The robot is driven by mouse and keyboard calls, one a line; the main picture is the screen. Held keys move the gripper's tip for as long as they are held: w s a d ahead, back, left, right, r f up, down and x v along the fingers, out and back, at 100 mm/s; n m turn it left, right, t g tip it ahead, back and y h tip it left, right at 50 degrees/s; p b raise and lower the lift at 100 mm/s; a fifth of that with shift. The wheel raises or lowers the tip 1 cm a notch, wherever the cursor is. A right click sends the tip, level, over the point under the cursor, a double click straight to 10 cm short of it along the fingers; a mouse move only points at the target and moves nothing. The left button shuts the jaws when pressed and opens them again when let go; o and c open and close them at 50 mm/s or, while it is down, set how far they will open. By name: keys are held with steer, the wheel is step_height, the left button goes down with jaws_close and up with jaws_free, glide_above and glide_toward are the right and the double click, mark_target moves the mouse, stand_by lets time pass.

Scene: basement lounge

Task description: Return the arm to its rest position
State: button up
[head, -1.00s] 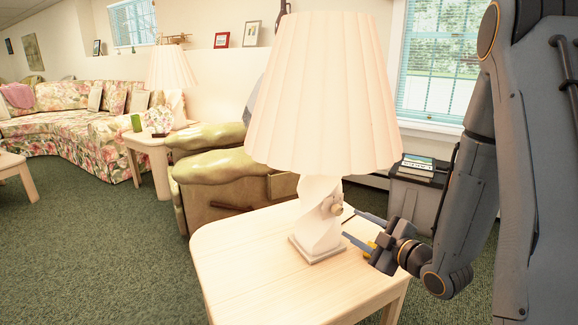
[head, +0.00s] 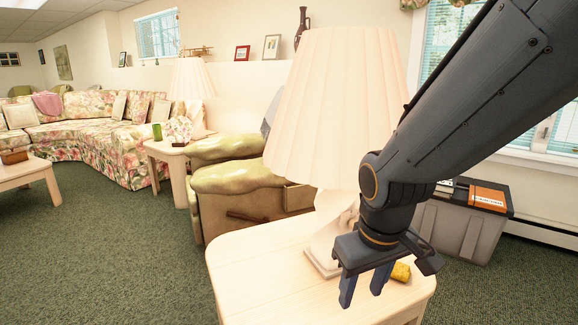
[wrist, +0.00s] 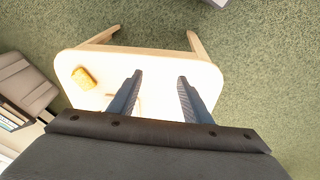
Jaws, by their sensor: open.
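In the wrist view the open fingers (wrist: 159,82) are over the table top (wrist: 160,66). A small yellow-orange object (head: 401,272) lies on the table to the right of my gripper. It also shows in the wrist view (wrist: 84,78), left of the fingers. A lamp with a pleated shade (head: 335,105) stands upright on the table behind my gripper. My arm hides part of its shade and base.
A grey bin (head: 455,225) with an orange-covered book (head: 488,198) on it stands at the right by the wall. A green armchair (head: 240,195) is behind the table. Green carpet (head: 110,255) is open at the left.

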steer(key=s+a+r+m+g, duration=0.1)
steer(key=s+a+r+g, duration=0.15)
steer(key=s, duration=0.65)
steer(key=d+r+m+p, duration=0.3)
steer(key=d+r+p, duration=0.5)
steer(key=p, duration=0.9)
steer(key=shift+w+d+r, duration=0.2)
steer(key=shift+w+r, duration=0.05)
steer(key=shift+r, duration=0.45)
